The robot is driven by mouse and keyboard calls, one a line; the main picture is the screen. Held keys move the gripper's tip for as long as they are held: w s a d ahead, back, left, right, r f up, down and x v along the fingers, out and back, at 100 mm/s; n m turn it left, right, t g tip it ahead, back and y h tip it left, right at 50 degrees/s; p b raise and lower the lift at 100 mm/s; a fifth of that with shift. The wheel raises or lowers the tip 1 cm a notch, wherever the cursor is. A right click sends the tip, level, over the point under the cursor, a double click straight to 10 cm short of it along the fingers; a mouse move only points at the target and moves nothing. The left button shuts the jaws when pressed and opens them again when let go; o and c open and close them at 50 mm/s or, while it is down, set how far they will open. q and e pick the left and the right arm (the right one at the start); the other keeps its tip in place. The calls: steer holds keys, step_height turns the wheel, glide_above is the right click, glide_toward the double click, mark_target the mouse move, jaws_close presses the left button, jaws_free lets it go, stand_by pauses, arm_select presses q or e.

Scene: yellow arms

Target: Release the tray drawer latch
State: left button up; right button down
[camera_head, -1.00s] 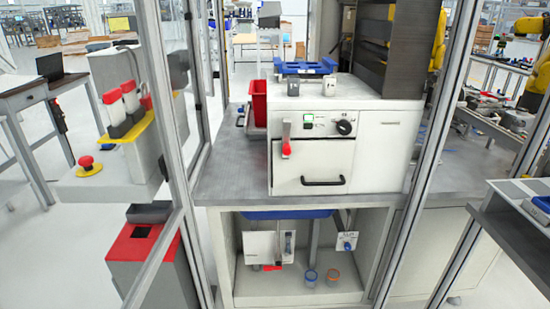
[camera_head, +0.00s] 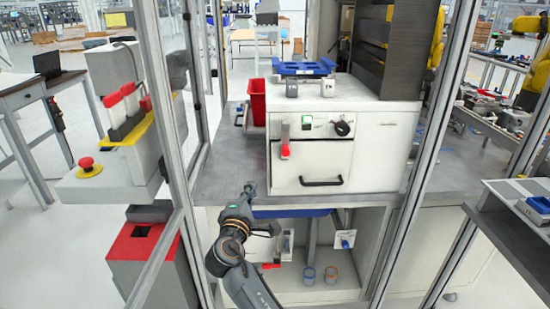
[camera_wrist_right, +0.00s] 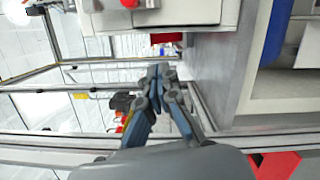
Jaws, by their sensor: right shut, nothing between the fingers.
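The tray drawer (camera_head: 325,165) is a white front with a black handle (camera_head: 322,182) on the white cabinet; it looks closed. The latch (camera_head: 285,143) is a grey lever with a red lower end, hanging upright at the drawer's upper left. My right gripper (camera_head: 250,188) is shut and empty, below and left of the latch, near the grey worktop's front edge and apart from the latch. In the right wrist view my right gripper (camera_wrist_right: 158,72) has its fingertips together; a red knob (camera_wrist_right: 129,3), which looks like the latch end, is cut off at the top edge. My left gripper is not in view.
Metal frame posts stand left (camera_head: 165,150) and right (camera_head: 425,150) of the opening. The grey worktop (camera_head: 225,165) is clear left of the cabinet, with a red bin (camera_head: 257,100) behind. A blue tray (camera_head: 305,68) sits on top. A lower shelf holds cups (camera_head: 331,274).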

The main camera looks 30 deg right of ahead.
mark_target(285, 144)
steer(key=shift+s+d+r+h, duration=0.15)
steer(key=shift+r+h, duration=0.05)
steer(key=shift+r, duration=0.4)
steer(key=shift+s+d+r+h, duration=0.1)
steer(key=shift+r+h, duration=0.1)
steer(key=shift+r, duration=0.35)
steer(key=w+d+p, duration=0.1)
steer(key=d, duration=0.2)
steer(key=w+d+r+p, duration=0.1)
steer(key=w+d+p, duration=0.1)
steer(key=d, duration=0.2)
steer(key=w+d+p, duration=0.1)
steer(key=w+d, duration=0.1)
steer(key=d, duration=0.1)
steer(key=shift+d+r, duration=0.15)
steer(key=shift+r, duration=0.15)
steer(key=shift+s+d+f, duration=0.1)
steer(key=shift+d, duration=0.15)
